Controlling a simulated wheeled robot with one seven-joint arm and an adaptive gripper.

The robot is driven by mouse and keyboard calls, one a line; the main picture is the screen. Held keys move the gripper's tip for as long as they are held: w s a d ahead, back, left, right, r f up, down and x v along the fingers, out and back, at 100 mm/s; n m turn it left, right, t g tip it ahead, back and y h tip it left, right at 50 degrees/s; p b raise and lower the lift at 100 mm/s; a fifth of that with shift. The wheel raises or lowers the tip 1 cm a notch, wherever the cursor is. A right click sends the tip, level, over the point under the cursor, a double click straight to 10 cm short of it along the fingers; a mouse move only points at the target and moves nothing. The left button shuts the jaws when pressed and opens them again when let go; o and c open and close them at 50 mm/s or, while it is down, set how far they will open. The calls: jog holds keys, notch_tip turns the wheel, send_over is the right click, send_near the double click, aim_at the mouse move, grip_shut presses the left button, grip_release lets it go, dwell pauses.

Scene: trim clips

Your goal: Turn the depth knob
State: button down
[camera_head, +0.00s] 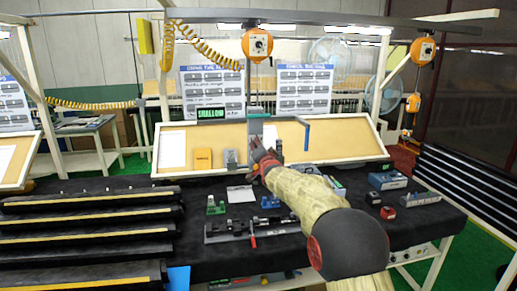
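No part can be clearly made out as the depth knob; my arm and gripper may cover it. A small sign (210,113) with green letters reading SHALLOW stands at the top of the tan back panel. My gripper (257,147) is at the middle of that panel, right of the sign and below it, in front of a grey upright part (256,126). Its fingers are small and dark here, so their opening and any contact are unclear.
The black-covered bench (190,235) holds a clamp-like fixture (240,229), a green part (215,205), a white card (240,194) and blue-grey blocks (388,181) at right. An orange balancer (257,44) hangs above. Stepped black racks (85,235) stand at left.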

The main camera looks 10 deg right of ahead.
jog(key=c, duration=1.6)
grip_release()
jog(key=s, duration=1.2)
jog(key=shift+f, duration=0.1)
